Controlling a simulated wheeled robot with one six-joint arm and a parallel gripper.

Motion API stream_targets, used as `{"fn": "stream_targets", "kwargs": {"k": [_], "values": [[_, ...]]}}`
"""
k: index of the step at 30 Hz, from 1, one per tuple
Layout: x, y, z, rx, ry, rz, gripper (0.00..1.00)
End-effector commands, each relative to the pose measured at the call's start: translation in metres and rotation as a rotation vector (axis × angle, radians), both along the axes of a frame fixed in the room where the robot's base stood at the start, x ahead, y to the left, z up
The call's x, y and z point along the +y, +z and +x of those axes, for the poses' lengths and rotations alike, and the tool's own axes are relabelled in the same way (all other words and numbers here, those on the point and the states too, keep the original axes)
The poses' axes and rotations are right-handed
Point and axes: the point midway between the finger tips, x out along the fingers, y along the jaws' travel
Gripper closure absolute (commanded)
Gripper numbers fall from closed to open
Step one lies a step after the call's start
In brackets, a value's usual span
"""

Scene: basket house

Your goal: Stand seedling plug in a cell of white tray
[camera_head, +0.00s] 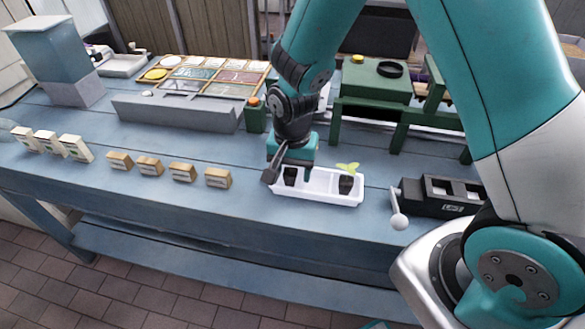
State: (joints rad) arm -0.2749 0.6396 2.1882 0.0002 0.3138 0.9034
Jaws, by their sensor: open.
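The white tray (324,198) is a small, shallow, long tray on the blue bench, near its front edge. A seedling plug (346,185) with a dark block and light green leaves is at the tray's right end and looks upright. A second dark block (290,176) shows at the tray's left end. Its top is hidden by my gripper, so I cannot tell whether it has leaves. My gripper (289,174) points down over the tray's left end, with its fingers apart on either side of that dark block. I cannot tell whether they touch it.
A black device (442,198) with a white-knobbed lever stands right of the tray. Several small wooden blocks (182,172) stand in a row to the left. A grey trough (178,112) and a green stand (376,82) are behind. Bare bench lies between the blocks and the trough.

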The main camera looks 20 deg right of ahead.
Motion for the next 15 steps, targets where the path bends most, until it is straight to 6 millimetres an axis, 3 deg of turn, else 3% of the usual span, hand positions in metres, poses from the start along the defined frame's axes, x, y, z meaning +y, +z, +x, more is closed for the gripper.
{"fn": "stream_targets", "kwargs": {"k": [7, 15], "values": [[0.0, 0.018, 0.001, -0.005, 0.0, 0.001, 0.42], [0.0, 0.078, 0.001, -0.007, 0.0, 0.003, 0.42]]}}
